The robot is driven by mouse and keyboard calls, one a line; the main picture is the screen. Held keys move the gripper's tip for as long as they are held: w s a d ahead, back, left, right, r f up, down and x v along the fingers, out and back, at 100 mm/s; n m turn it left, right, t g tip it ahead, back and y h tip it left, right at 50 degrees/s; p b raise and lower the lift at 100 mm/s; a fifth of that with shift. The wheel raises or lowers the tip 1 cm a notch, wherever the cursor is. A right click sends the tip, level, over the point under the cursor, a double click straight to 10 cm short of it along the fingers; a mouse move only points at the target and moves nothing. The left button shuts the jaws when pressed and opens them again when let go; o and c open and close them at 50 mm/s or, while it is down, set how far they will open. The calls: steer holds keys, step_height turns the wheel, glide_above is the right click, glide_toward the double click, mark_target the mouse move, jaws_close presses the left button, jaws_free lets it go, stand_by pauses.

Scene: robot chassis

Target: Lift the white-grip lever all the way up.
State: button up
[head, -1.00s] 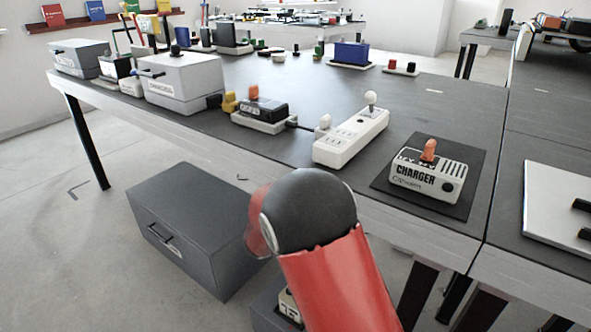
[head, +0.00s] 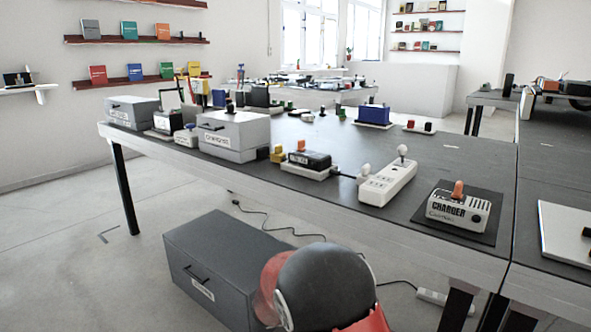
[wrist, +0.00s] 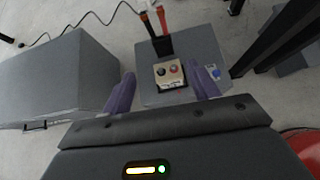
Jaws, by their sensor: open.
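In the head view, a white power strip (head: 383,186) on the long table bears an upright part with a round white knob (head: 402,149). A second white rounded piece (head: 365,169) stands at its left end. I cannot tell which of these, if either, is the white-grip lever. In the wrist view, my gripper (wrist: 163,72) is open, its two purple fingers apart and empty. Beyond the fingers, a small beige box with dark and red knobs (wrist: 169,73) sits on a grey block. My gripper is hidden in the head view.
A grey drawer cabinet (wrist: 62,75) stands on the floor left of my gripper. A black holder (wrist: 162,46) with orange and red upright pieces is behind the beige box. Dark table legs (wrist: 275,42) are at right.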

steer(key=s+d+r+m+g+y, duration=0.1)
steer(key=s+d+r+m+g, duration=0.3)
steer(key=s+d+r+m, duration=0.95)
steer(key=s+a+r+m+y, duration=0.1)
steer(key=s+r+m+y, duration=0.1)
steer(key=s+m, duration=0.5)
steer(key=s+a+r+m+t+y, duration=0.1)
steer(key=s+r+m+y, duration=0.1)
steer(key=s+m, duration=0.5)
steer(key=s+y, duration=0.1)
steer(key=s, duration=0.4)
steer(key=shift+a+r+y, duration=0.3)
steer(key=shift+a, duration=0.05)
steer(key=shift+m, duration=0.25)
steer(key=shift+c, duration=0.4)
